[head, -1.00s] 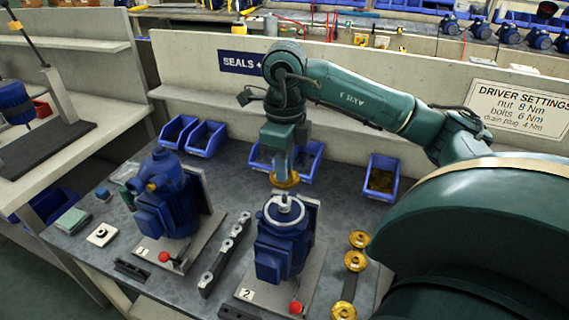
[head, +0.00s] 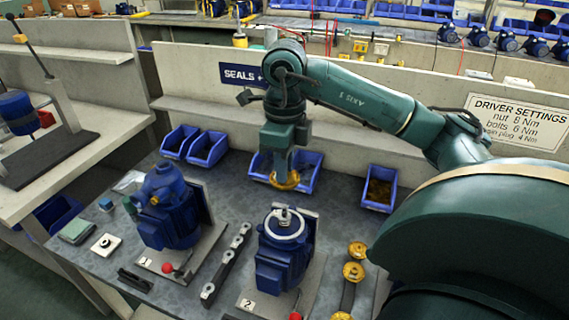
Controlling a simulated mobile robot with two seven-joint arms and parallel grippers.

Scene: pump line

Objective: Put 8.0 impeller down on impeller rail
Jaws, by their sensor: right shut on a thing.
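My right gripper (head: 279,168) points down above pump 2 and is shut on a brass impeller (head: 285,182). The impeller hangs clear of the open round top of the blue pump 2 (head: 284,224), where a shaft end stands up. The impeller rail (head: 348,296) is the dark strip to the right of pump 2. Brass impellers sit along it: two near its far end and one at the near end, cut by the picture edge. A bare stretch of rail shows between them. My left gripper is not in view.
Blue pump 1 (head: 165,207) stands on the left with its cover on. A rail with grey parts (head: 227,264) lies between the pumps. Blue bins (head: 379,188) line the back of the bench. My right arm covers the area right of the impeller rail.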

